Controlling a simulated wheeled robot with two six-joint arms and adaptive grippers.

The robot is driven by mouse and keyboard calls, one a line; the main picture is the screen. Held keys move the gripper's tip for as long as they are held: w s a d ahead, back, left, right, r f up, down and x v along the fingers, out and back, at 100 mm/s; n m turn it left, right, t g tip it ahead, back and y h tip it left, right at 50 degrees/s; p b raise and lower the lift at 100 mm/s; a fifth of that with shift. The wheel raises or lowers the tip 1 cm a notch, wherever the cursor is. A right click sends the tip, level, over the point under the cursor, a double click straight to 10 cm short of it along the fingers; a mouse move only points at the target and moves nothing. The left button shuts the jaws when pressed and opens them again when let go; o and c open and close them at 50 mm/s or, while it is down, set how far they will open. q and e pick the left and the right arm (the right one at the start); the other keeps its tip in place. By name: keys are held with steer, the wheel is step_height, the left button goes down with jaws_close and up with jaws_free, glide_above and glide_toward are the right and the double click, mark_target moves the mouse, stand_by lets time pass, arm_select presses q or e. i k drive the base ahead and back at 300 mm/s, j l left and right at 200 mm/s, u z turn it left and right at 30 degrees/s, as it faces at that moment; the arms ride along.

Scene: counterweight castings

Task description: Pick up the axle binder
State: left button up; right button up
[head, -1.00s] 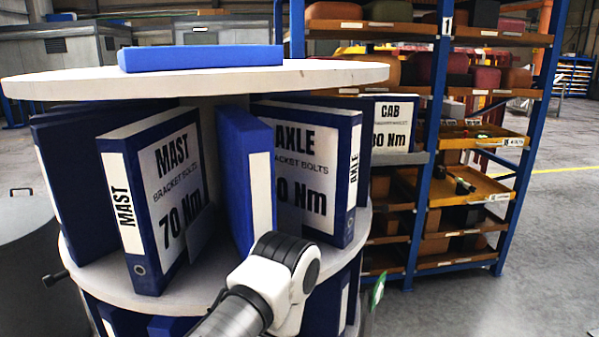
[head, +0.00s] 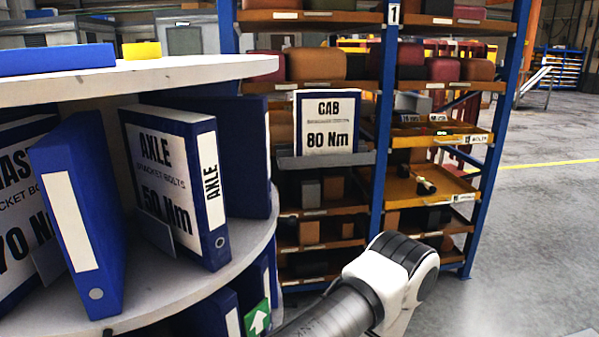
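The axle binder (head: 160,165) is blue with a white cover reading AXLE, bracket bolts, 50 Nm, and AXLE on its spine. It stands upright on the upper shelf of a round white carousel (head: 190,68), left of centre in the head view. A metal bookend plate touches or stands close to its front. My arm comes in from the bottom, to the right of and below the binder, apart from it. Neither gripper shows in the frame, so I cannot see their fingers.
A blue binder with a blank spine (head: 80,215) stands left of the axle binder, and another blue binder (head: 243,155) right of it. A CAB 80 Nm binder (head: 328,122) stands on the storage rack (head: 383,120) behind. Open floor (head: 540,235) lies at the right.

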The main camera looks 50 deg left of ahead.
mark_target(173, 156)
steer(key=i+l, duration=0.1)
steer(key=i, duration=0.3)
steer(key=i+l+u, duration=0.1)
steer(key=i, duration=0.3)
steer(key=i+l, duration=0.15)
steer(key=i, duration=0.25)
steer(key=i+u, duration=0.2)
steer(key=u, duration=0.25)
steer(key=i+u, duration=0.2)
steer(key=u, duration=0.3)
steer(key=i+u, duration=0.2)
steer(key=u, duration=0.25)
steer(key=i+l+u, duration=0.15)
steer(key=u, duration=0.35)
steer(key=i+l+u, duration=0.15)
steer(key=u, duration=0.3)
